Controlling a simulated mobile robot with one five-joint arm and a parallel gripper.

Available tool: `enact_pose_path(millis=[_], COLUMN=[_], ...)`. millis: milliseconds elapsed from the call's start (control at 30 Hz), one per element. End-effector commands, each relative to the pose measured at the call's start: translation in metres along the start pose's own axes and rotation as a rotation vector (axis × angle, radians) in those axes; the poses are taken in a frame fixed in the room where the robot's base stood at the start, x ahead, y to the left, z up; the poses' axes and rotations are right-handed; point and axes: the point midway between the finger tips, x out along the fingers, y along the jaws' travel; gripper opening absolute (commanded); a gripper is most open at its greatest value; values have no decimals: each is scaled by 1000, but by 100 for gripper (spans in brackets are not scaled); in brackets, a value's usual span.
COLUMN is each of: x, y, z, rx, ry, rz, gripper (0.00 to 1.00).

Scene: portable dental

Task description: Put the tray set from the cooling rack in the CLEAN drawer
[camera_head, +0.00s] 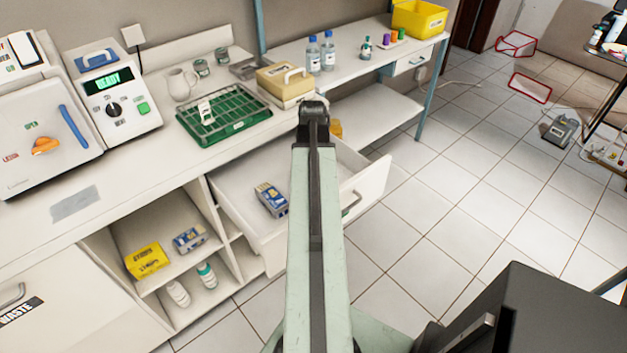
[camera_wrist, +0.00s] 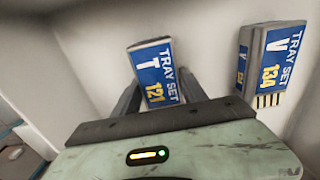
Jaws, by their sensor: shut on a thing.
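In the wrist view, my gripper (camera_wrist: 158,80) is shut on a tray set (camera_wrist: 152,62) with a blue label reading "T 121". A second tray set (camera_wrist: 270,62), labelled "V 134", stands to its right, apart from it. In the head view, an open white drawer (camera_head: 371,189) under the counter holds a blue-and-grey tray set (camera_head: 270,199). My arm hides my gripper and the held set there. The wrist view shows white walls around both sets; whether the held set touches the bottom is unclear. The green cooling rack (camera_head: 222,115) on the counter bears a small white object.
A beige box (camera_head: 285,85) and a control unit reading "READY" (camera_head: 112,95) stand on the counter. Open shelves left of the drawer hold a yellow box (camera_head: 146,261) and another blue-and-grey box (camera_head: 190,239). A drawer marked "WASTE" (camera_head: 60,305) is at lower left.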

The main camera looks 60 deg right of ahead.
Motion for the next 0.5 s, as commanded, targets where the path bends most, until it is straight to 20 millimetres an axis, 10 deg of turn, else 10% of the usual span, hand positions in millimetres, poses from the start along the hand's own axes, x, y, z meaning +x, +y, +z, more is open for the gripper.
enact_pose_path(millis=[267, 300, 367, 500], x=[2, 2, 1, 1], y=[0, 0, 0, 0], z=[0, 0, 0, 0], rx=[-1, -1, -1, -1], ry=[0, 0, 0, 0], rz=[0, 0, 0, 0], gripper=[0, 53, 69, 72])
